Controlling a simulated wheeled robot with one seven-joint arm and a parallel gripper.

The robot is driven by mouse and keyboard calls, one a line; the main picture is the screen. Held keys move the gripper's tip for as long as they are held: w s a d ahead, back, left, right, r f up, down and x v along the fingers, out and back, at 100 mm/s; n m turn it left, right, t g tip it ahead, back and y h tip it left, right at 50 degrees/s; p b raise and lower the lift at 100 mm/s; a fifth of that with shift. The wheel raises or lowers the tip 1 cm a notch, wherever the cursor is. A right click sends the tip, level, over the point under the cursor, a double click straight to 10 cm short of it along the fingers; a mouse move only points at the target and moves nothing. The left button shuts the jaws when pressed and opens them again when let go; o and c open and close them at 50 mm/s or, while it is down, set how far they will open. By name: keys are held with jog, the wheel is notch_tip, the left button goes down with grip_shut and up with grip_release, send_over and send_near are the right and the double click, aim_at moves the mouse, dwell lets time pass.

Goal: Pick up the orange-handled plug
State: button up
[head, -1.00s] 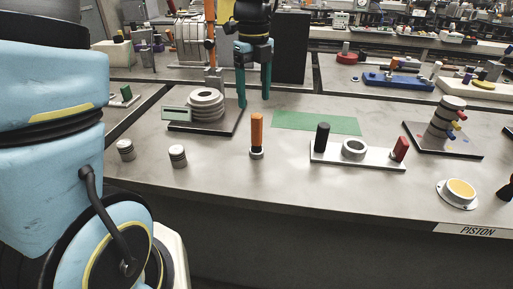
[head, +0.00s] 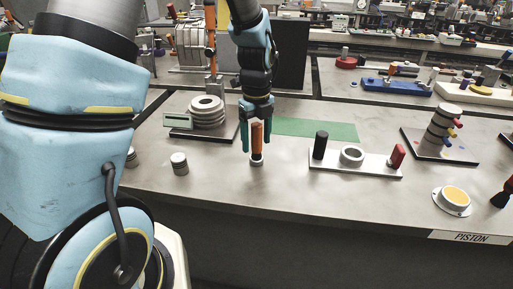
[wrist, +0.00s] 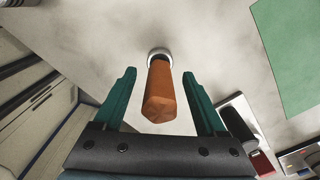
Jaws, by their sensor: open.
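The orange-handled plug (head: 257,138) stands upright on the grey table, its metal base on the tabletop. In the wrist view its orange handle (wrist: 160,92) points up toward the camera, with the pale round base behind it. My gripper (head: 257,148) is open, with its teal fingers on either side of the handle in the head view. In the wrist view the two fingers (wrist: 160,75) flank the handle with gaps on both sides. I see no contact with the plug.
A white plate (head: 372,166) with a black peg, a ring and a red peg lies right of the plug. A small ribbed metal cylinder (head: 179,163) stands to the left. A stack of grey discs (head: 207,112) is behind left, and a green mat (head: 315,130) behind right.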

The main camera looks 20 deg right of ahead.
grip_shut()
dwell(0.6)
dwell(0.8)
